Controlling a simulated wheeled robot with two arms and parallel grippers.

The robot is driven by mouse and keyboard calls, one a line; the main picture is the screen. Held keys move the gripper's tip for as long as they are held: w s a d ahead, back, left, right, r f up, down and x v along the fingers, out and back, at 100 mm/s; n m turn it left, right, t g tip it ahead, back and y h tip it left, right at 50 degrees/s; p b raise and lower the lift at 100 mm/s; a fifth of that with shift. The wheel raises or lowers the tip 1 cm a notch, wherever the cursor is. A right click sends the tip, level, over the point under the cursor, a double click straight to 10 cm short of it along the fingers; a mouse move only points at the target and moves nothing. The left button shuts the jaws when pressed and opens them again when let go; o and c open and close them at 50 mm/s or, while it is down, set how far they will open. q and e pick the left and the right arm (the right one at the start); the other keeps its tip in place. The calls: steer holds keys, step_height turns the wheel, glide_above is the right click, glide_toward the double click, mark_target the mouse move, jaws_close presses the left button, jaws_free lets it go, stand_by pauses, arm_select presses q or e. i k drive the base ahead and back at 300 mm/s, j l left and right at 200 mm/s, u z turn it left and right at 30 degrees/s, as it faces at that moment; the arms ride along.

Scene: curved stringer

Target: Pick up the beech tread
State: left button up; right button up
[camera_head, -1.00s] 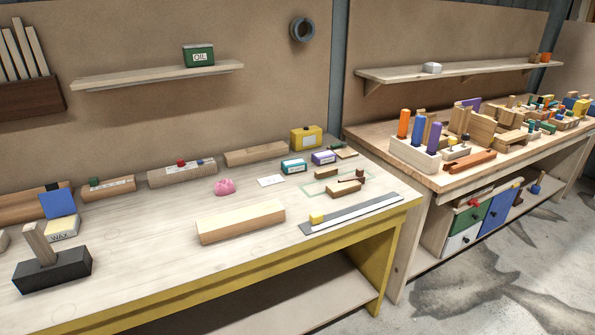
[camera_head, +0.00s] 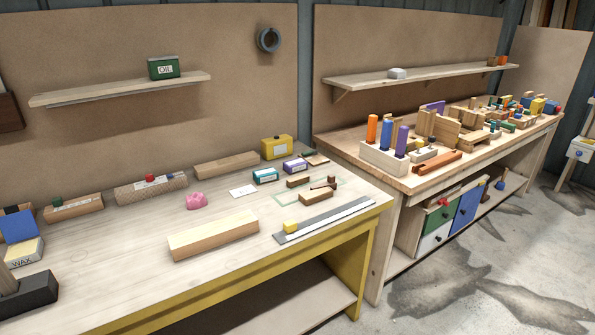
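Several pale wooden pieces lie on the workbench (camera_head: 130,270), and I cannot tell for sure which one is the beech tread. The largest is a long pale block (camera_head: 213,235) lying near the front middle of the bench. Along the back lie a plain wooden bar (camera_head: 226,165), a bar with a red knob and label (camera_head: 150,188) and a bar with a green piece on it (camera_head: 73,208). Small wooden blocks (camera_head: 316,197) lie by a green outline at the right. Neither of my grippers is in view.
A steel rule (camera_head: 325,220) with a yellow block (camera_head: 290,226) lies at the bench's right front. A pink lump (camera_head: 196,201), a yellow tin (camera_head: 277,147) and a wax box (camera_head: 25,252) stand around. A second bench (camera_head: 400,180) full of blocks stands to the right.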

mark_target(185, 244)
steer(key=i+l, duration=0.25)
steer(key=i+l+u, duration=0.15)
steer(key=u, duration=0.25)
steer(key=i+l+u, duration=0.45)
steer(key=u, duration=0.3)
steer(key=l+u, duration=0.1)
steer(key=u, duration=0.3)
